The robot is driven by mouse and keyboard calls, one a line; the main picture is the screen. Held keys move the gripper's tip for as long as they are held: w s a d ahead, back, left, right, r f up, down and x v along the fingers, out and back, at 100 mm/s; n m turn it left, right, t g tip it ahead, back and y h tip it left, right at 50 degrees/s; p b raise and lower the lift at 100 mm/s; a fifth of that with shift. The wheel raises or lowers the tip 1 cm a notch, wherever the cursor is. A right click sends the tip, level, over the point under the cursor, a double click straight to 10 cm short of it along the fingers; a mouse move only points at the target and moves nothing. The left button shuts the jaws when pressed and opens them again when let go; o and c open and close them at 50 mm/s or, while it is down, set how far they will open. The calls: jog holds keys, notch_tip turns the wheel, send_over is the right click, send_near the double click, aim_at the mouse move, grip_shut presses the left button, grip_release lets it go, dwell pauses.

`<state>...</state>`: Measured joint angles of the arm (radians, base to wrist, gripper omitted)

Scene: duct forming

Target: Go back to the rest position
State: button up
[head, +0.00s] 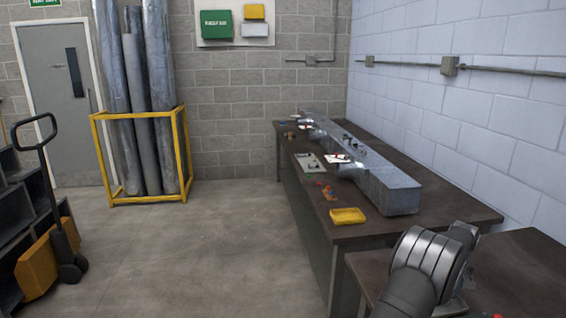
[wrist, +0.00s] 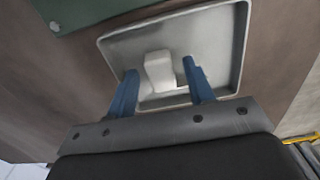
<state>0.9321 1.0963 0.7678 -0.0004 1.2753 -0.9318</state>
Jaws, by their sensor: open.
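My gripper (wrist: 160,72) shows in the wrist view with two blue fingers spread apart and nothing held between them. A small white block (wrist: 158,65) lies in a shallow grey tray (wrist: 238,50), just beyond and between the fingertips. I cannot tell how far the fingers are above it. In the head view, part of my arm shows at the lower right, over the near bench (head: 520,262). The fingers, the tray and the white block are hidden or out of view there.
A long metal duct (head: 388,190) lies on the far bench (head: 400,228), with a yellow tray (head: 347,216) and small parts beside it. A green item (wrist: 80,10) lies near the grey tray. A block wall (head: 470,110) stands to the right. Floor (head: 220,255) at left is open.

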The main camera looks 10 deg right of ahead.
jog(key=shift+r, duration=1.95)
